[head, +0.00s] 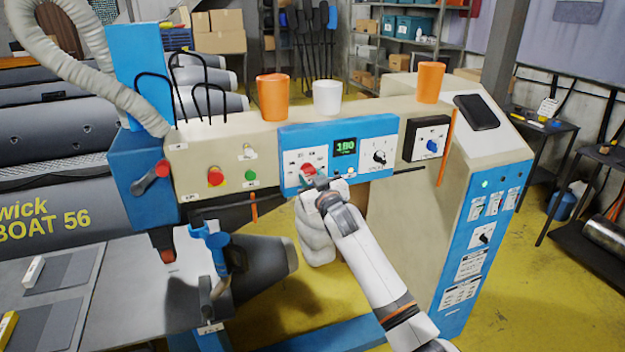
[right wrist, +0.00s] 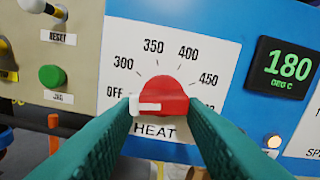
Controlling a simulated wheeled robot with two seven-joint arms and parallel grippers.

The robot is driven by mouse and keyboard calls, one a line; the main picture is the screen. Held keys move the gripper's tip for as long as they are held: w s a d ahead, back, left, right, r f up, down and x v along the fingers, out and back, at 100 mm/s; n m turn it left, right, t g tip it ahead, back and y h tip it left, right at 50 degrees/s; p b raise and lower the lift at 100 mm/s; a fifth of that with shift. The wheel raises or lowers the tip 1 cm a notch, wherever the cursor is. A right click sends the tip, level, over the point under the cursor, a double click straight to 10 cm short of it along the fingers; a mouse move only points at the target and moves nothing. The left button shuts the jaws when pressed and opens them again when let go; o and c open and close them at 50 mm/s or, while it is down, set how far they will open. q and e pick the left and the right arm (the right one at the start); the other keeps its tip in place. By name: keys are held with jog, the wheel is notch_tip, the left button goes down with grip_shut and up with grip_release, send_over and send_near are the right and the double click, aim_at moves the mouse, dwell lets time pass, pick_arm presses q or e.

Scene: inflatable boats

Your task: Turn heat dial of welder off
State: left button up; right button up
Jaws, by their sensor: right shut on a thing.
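The welder (head: 262,150) is a beige and blue machine with a panel across its front. Its heat dial (right wrist: 164,92) is a red knob with a white pointer, on a white scale marked OFF, 300, 350, 400, 450 and HEAT. The pointer faces left, close to the OFF label (right wrist: 115,91). My right gripper (right wrist: 160,108) has its teal fingers on either side of the dial's lower part and is shut on it. In the head view my right gripper (head: 318,186) partly covers the dial (head: 308,170). My left gripper is not in view.
A display (right wrist: 289,67) reads 180 in green. Red (head: 215,176) and green (head: 250,174) buttons sit left of the dial; a black knob (head: 379,157) sits right. Orange (head: 273,97) and white (head: 327,97) cups stand on top. A blue-handled part (head: 215,245) hangs below the panel.

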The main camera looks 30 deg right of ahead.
jog(key=shift+d+r, duration=0.1)
jog(key=shift+r, duration=0.3)
jog(key=o, duration=0.8)
jog(key=shift+o, duration=1)
jog(key=shift+w+f, duration=0.15)
jog(key=shift+f, duration=0.2)
jog(key=b+v, duration=0.4)
jog(key=v, duration=0.8)
